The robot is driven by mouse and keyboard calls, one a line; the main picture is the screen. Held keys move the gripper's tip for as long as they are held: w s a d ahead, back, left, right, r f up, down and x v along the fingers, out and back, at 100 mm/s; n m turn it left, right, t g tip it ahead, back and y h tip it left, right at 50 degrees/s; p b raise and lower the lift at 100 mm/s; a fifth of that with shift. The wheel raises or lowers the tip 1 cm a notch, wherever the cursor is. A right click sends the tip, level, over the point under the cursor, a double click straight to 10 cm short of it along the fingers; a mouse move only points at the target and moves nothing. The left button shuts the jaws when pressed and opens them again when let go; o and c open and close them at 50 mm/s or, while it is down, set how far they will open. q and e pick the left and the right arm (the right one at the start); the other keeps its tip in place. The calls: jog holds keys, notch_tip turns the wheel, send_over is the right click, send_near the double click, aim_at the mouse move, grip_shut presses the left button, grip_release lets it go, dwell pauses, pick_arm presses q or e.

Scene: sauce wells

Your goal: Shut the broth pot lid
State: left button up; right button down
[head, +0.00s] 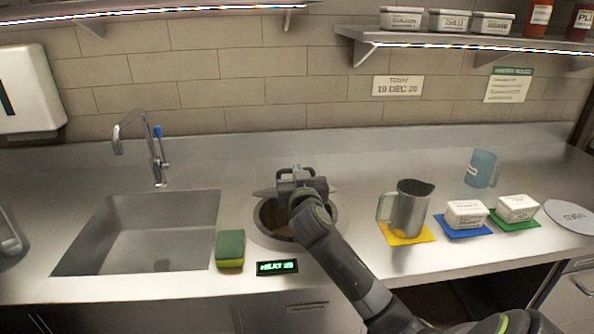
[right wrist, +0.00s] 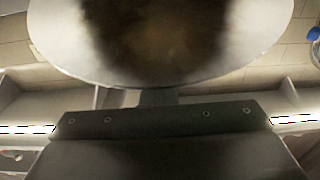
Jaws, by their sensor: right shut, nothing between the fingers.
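The broth pot (head: 334,213) is a round steel well sunk in the counter, with brown broth showing in its opening. My right gripper (head: 298,174) is shut and empty above the pot's far side. A thin grey edge of the lid (head: 264,192) shows behind the gripper; most of the lid is hidden there. In the right wrist view a round pale metal disc with a dark brown blur, likely the lid (right wrist: 270,40), fills the top. The shut fingers (right wrist: 157,97) are close to its edge; I cannot tell if they touch. My left gripper is not in view.
A green and yellow sponge (head: 230,248) and a lit heat display (head: 277,267) lie in front of the pot. A sink (head: 90,240) is to the left. A steel jug (head: 411,207) and white tubs (head: 466,213) stand on coloured mats to the right.

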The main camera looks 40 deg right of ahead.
jog(key=shift+s+a+f+b, duration=0.15)
jog(key=shift+s+f+b, duration=0.15)
jog(key=shift+f, duration=0.3)
jog(key=shift+s+a+f+b, duration=0.2)
jog(key=shift+s+f, duration=0.15)
jog(key=shift+f, duration=0.25)
jog(key=shift+s+a+f+b, duration=0.2)
jog(key=shift+s+f, duration=0.15)
jog(key=shift+f, duration=0.25)
jog(key=shift+r, duration=0.1)
